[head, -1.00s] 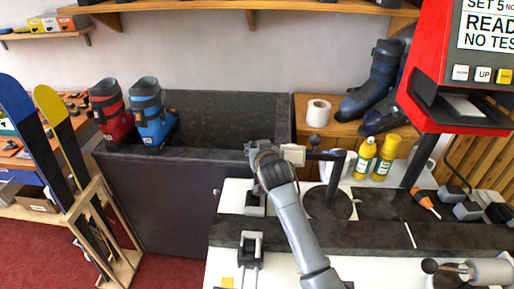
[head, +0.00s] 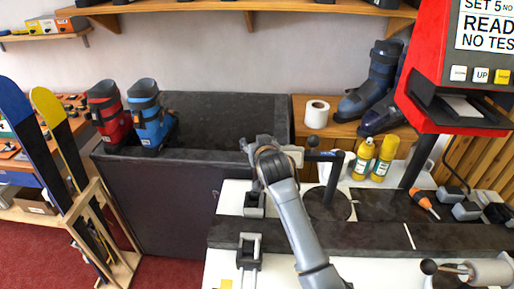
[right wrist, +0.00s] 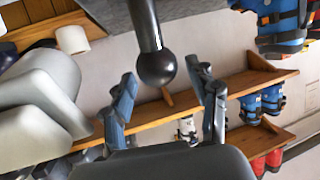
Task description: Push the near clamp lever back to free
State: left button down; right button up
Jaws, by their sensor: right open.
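The lever shows in the right wrist view as a dark grey rod with a round knob (right wrist: 156,68) at its end. My right gripper (right wrist: 163,84) is open, with one blue-grey finger on each side of the knob and a visible gap to both. In the head view my right gripper (head: 252,147) is over the back left of the bench, pointing away, and its wrist hides most of the lever. Two grey clamps stand below it on the bench, a nearer one (head: 249,250) and a farther one (head: 254,206). My left gripper is not in view.
A black post (head: 330,190) with a crossbar and a ball knob stands close right of my right arm. Yellow bottles (head: 363,158) and a red display unit (head: 440,60) are farther right. Boots (head: 150,120) stand on the dark box at left.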

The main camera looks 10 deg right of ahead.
notch_tip(320, 180, up, 8)
jog(key=shift+f, duration=0.1)
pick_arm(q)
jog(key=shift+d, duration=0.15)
pick_arm(e)
jog(key=shift+d, duration=0.1)
